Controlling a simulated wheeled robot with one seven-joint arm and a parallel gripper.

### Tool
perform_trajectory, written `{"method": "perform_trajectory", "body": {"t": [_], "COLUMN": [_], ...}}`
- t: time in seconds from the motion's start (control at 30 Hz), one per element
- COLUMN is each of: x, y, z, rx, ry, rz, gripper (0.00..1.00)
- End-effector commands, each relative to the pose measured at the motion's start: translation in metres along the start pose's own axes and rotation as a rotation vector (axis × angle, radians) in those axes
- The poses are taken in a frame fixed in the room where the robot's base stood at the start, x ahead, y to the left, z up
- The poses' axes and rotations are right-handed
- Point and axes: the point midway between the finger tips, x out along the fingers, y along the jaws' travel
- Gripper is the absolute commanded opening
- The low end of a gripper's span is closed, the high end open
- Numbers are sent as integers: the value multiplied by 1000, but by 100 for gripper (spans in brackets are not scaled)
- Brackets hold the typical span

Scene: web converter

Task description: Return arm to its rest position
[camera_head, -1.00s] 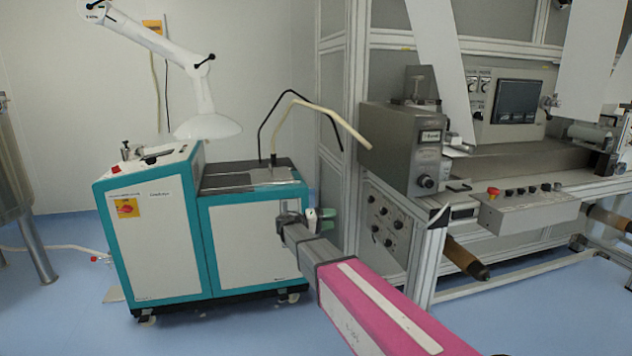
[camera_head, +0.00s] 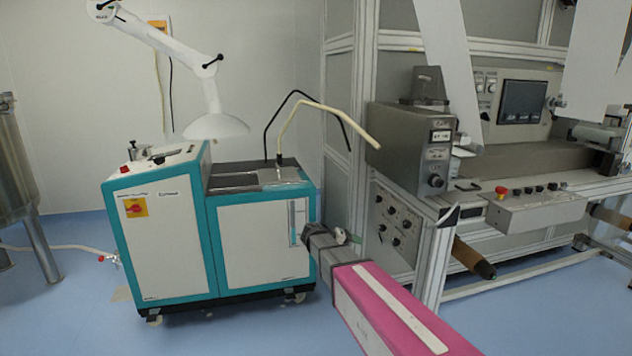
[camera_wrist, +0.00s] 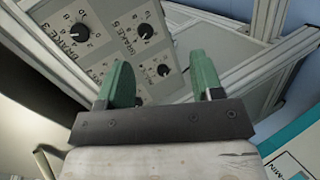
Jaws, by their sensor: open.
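My arm shows as a pink link with a dark grey end section at the lower middle of the head view, reaching inward from the lower right. A grey control panel with black knobs (camera_wrist: 110,40) lies beyond the fingers there.
The teal and white wheeled cabinet (camera_head: 265,245) stands left of my gripper. The converter's metal frame (camera_head: 430,265) and knob panel (camera_head: 393,228) are close on the right. A red-buttoned control box (camera_head: 535,208) is further right. Blue floor (camera_head: 80,300) is open at the left front.

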Motion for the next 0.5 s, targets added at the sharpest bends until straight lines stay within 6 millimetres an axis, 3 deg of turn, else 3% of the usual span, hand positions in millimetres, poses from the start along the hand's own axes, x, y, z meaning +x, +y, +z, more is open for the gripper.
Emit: {"method": "perform_trajectory", "body": {"t": [0.23,0.37,0.5], "x": [55,66,65], "y": [-26,-42,-53], "z": [100,153,198], "rx": [-71,-73,-38], "ry": [-115,-156,-175], "rz": [-388,-635,-873], "gripper": [60,60,60]}}
